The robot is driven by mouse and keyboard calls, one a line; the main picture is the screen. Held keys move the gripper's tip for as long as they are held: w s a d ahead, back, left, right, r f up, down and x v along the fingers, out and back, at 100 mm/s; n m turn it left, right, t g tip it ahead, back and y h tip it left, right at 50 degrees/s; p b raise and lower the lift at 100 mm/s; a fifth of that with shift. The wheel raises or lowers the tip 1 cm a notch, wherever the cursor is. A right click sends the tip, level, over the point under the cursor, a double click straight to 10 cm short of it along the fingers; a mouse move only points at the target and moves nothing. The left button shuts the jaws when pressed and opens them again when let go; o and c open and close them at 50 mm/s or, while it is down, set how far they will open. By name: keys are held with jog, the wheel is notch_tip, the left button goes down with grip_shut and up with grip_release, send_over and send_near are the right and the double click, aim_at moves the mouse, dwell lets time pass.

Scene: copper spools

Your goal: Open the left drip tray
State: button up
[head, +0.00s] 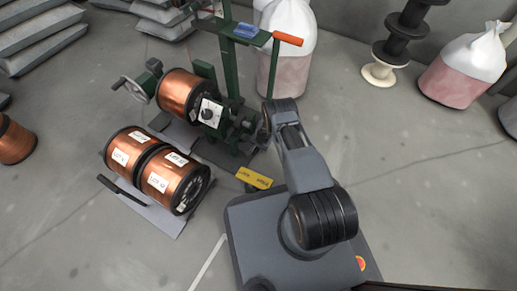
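My arm reaches up from my base towards the green winding machine (233,75). My gripper (264,128) is at the arm's far end, beside the machine's lower right side. Its fingers are too small and dark to tell open from shut. A flat grey tray or plate (160,219) with a dark bar along its left edge lies on the floor at the left, under two copper spools. Further grey plates (180,134) lie under the machine. I cannot tell for sure which one is the left drip tray, or how far any is pulled out.
Two labelled copper spools (126,158) (173,181) lie left of my base. The machine carries another spool (182,93) and a hand crank (134,90). A yellow label plate (254,178) is near my base. White-topped sacks (288,35) stand behind.

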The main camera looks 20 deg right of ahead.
jog(key=shift+f, duration=0.1)
grip_shut()
dwell(0.4)
